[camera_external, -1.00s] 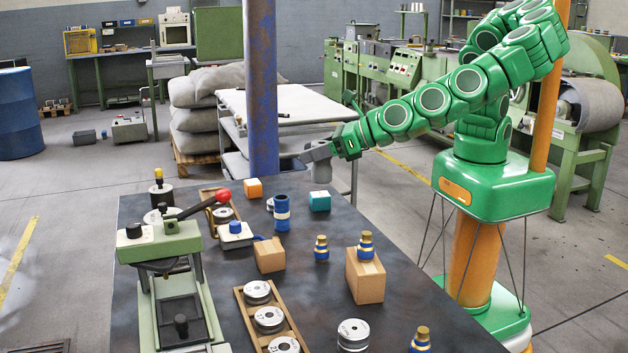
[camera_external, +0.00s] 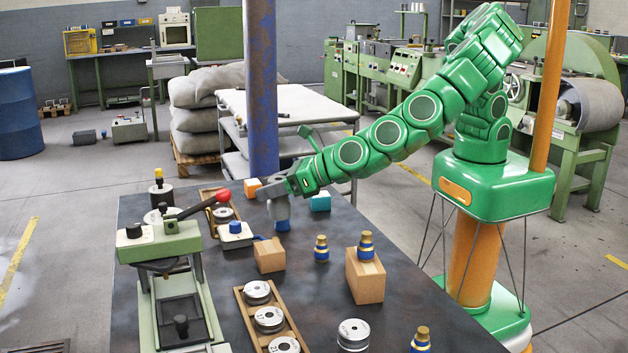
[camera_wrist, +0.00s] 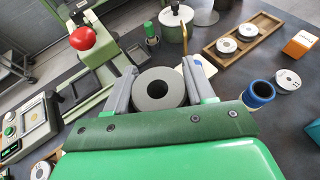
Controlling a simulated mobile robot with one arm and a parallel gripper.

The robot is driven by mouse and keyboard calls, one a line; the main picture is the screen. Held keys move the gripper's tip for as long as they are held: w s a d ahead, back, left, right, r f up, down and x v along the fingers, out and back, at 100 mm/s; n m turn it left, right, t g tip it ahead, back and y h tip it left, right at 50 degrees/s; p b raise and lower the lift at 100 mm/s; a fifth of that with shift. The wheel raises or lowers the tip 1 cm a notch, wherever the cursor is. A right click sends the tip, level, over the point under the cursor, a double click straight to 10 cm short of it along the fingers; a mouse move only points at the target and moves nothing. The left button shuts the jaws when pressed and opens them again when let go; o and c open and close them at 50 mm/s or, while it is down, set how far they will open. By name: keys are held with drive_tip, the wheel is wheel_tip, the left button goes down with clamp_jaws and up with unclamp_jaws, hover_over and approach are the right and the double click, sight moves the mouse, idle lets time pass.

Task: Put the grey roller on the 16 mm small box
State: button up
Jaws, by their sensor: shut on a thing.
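My gripper (camera_external: 274,191) is shut on the grey roller (camera_external: 279,209), held above the dark table. In the wrist view the roller (camera_wrist: 176,96) is a thick grey ring with a dark hole, between the two fingers of my gripper (camera_wrist: 158,82). Small boxes on the table are an orange one (camera_external: 252,188), a teal one (camera_external: 320,202), a low brown one (camera_external: 270,256) and a taller brown one (camera_external: 366,280) bearing a blue-and-brass piece. I cannot read a 16 mm mark on any of them. The orange box (camera_wrist: 299,44) is at the wrist view's right.
A blue cylinder (camera_external: 283,226) is partly hidden by the roller; the wrist view shows it (camera_wrist: 259,92) apart from my gripper. A green press (camera_external: 160,245) with a red-knobbed lever stands left. A wooden tray (camera_external: 240,303) holds metal discs. A blue column (camera_external: 263,90) stands behind.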

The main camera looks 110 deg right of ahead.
sight(273, 213)
drive_tip(key=shift+w+a+f, duration=0.1)
drive_tip(key=shift+w+f, duration=0.4)
drive_tip(key=shift+f, duration=0.6)
drive_tip(key=shift+w+a+f, duration=0.1)
drive_tip(key=shift+w+f, duration=0.4)
drive_tip(key=shift+f, duration=0.6)
drive_tip(key=shift+w+a+f, duration=0.1)
drive_tip(key=shift+w+f, duration=0.4)
drive_tip(key=shift+f, duration=0.6)
drive_tip(key=shift+f, duration=0.15)
drive_tip(key=o, duration=1.2)
drive_tip(key=shift+c, duration=0.2)
drive_tip(key=shift+s+a+r, duration=0.25)
drive_tip(key=shift+s+r, duration=0.05)
drive_tip(key=shift+r, duration=0.05)
drive_tip(key=v, duration=1.1)
drive_tip(key=shift+s, duration=0.1)
